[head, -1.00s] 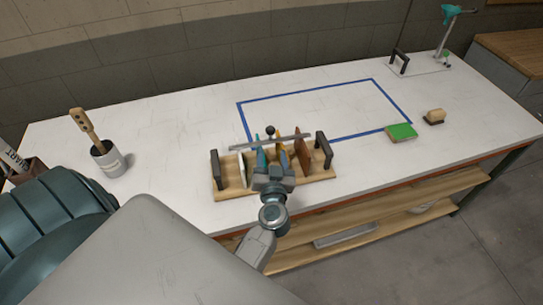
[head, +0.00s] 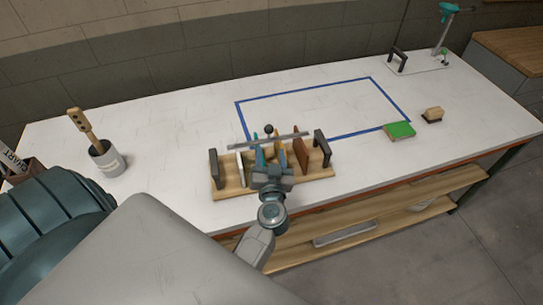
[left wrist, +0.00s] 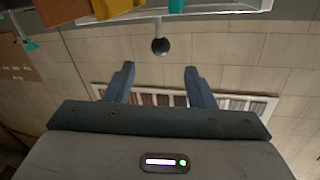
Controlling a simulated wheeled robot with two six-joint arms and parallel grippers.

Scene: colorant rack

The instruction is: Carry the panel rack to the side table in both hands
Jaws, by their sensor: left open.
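The panel rack (head: 233,189) stands on the near part of the white workbench. It has a wooden base, a black upright handle at each end, several coloured panels between and a grey bar with a dark knob (head: 268,129) along the far side. My left gripper (head: 268,161) is at the rack's middle from the near side, partly covering the panels. In the left wrist view its two fingers (left wrist: 160,82) are apart with nothing between them. The knob (left wrist: 160,46) shows beyond the fingertips, with panels at the top edge. My right gripper is out of view.
A blue tape rectangle (head: 305,88) lies empty behind the rack. A green block (head: 399,130) and a brush (head: 433,114) lie to its right. A pot with a wooden-handled tool (head: 108,163) stands at left. A wooden-topped cabinet (head: 518,49) stands beyond the bench's right end.

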